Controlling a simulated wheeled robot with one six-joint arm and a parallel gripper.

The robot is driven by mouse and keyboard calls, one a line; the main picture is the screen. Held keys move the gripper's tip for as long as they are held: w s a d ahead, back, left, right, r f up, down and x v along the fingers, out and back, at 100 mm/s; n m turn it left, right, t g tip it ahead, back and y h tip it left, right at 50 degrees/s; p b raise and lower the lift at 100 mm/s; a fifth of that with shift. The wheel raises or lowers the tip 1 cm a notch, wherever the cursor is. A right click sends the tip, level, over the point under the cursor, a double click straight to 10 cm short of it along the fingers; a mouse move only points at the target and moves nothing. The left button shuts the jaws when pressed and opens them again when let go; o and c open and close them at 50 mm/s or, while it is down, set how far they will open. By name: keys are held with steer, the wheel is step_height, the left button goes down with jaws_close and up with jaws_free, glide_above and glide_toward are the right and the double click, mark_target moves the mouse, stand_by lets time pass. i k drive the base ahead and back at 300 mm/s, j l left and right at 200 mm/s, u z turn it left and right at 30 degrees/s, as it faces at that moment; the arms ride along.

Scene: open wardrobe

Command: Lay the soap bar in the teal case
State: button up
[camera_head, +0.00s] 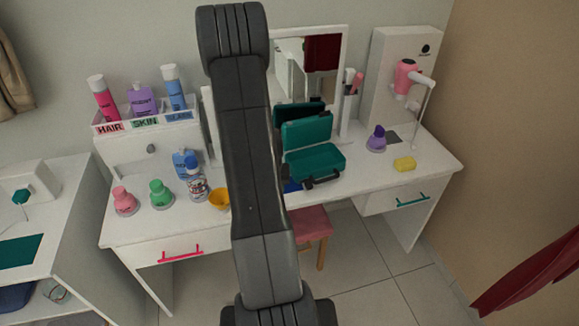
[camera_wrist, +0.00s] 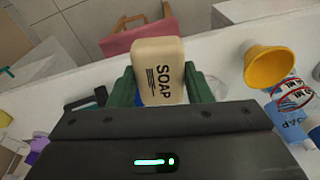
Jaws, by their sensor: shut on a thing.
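The cream soap bar (camera_wrist: 158,72), printed "SOAP", sits between the two green fingers of my gripper (camera_wrist: 161,90) in the wrist view. My gripper is shut on it. The head view does not show the soap, and my own arm hides the gripper there. The teal case (camera_head: 315,160) stands open on the white desk, just right of my arm, with its lid (camera_head: 306,131) raised at the back and a dark handle at its front. In the wrist view a dark handle-like piece at lower left may belong to the case. The soap looks held above the desk's front edge.
A yellow cup (camera_head: 219,199) and a labelled bottle (camera_head: 196,180) stand left of my arm. A yellow block (camera_head: 404,163) and a purple bottle (camera_head: 377,138) stand right of the case. A mirror rises behind. A pink stool (camera_head: 314,223) is below the desk.

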mark_target(303, 169)
steer(key=u, duration=1.55)
steer(key=l+u, duration=0.1)
steer(key=l, duration=0.35)
steer(key=k+l+u, duration=0.15)
steer(key=l, duration=0.3)
steer(key=k+l+u, duration=0.1)
steer(key=l, duration=0.4)
steer(key=k+l+u, duration=0.1)
steer(key=l, duration=0.35)
